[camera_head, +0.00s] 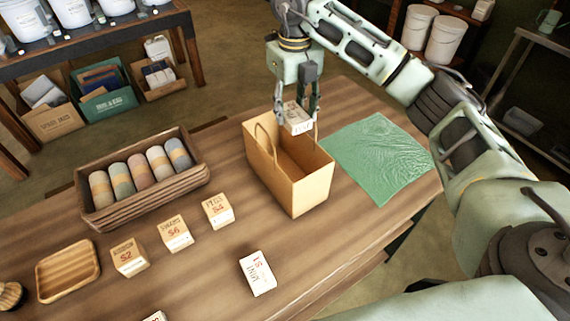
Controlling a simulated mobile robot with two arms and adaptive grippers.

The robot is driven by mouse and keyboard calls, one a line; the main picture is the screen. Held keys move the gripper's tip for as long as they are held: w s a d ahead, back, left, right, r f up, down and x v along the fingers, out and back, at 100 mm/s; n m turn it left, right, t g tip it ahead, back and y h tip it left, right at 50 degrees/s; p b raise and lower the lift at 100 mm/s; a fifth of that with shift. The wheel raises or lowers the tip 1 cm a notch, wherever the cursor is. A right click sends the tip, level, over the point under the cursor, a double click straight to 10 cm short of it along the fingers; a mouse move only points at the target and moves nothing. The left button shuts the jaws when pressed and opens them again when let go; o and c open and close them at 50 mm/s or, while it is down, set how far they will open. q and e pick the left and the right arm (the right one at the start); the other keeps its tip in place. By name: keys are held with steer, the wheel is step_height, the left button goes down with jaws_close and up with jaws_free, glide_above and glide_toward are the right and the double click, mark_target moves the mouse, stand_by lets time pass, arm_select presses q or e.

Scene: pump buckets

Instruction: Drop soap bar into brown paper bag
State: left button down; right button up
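The soap bar (298,126) is a small pale block with dark print on its wrapper. My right gripper (297,112) comes down from the top and is shut on it, with one finger on each side. It holds the bar above the back part of the open brown paper bag (303,191). The bag stands upright on the wooden table, with its mouth up and a handle loop showing at its left side. The bag's floor is mostly hidden by its front wall. My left gripper is not in view.
A wooden crate (155,198) of wrapped rolls stands left of the bag. Several small printed blocks, one of them a white mint block (257,273), and a wooden dish (68,271) lie in front. A green sheet (378,157) lies right of the bag.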

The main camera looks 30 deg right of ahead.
steer(key=o, duration=0.4)
steer(key=shift+r, duration=0.3)
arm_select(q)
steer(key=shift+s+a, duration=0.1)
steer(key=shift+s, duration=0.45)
arm_select(e)
step_height(320, 180, up, 12)
steer(key=shift+f, duration=0.25)
